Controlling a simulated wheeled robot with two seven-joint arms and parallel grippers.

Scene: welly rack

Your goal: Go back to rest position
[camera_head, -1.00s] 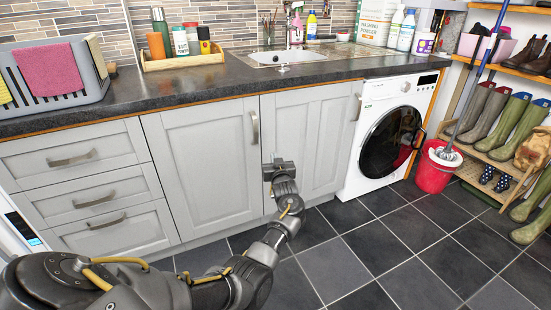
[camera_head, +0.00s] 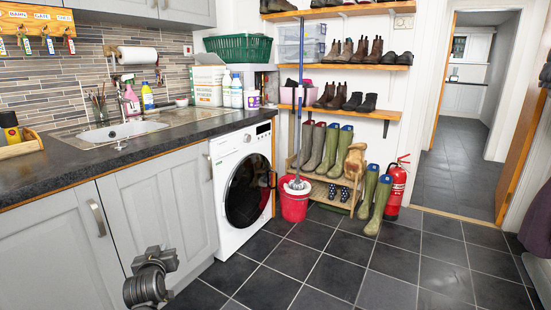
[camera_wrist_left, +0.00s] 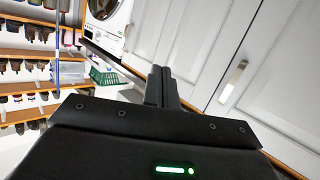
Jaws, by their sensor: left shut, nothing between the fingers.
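My left gripper (camera_head: 155,258) is low in the head view, in front of the grey cabinet doors (camera_head: 165,210) and left of the washing machine. In the left wrist view its two dark fingers (camera_wrist_left: 161,85) are together, with nothing between them. Only the gripper and wrist end of my left arm show at the bottom of the head view. My right gripper is not in either view.
The washing machine (camera_head: 240,188) stands right of the cabinets. A red bucket (camera_head: 294,205) with a mop stands before the low welly rack (camera_head: 328,180). Green wellies (camera_head: 377,205) and a fire extinguisher (camera_head: 396,190) stand beside it. The tiled floor (camera_head: 330,265) in front is clear.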

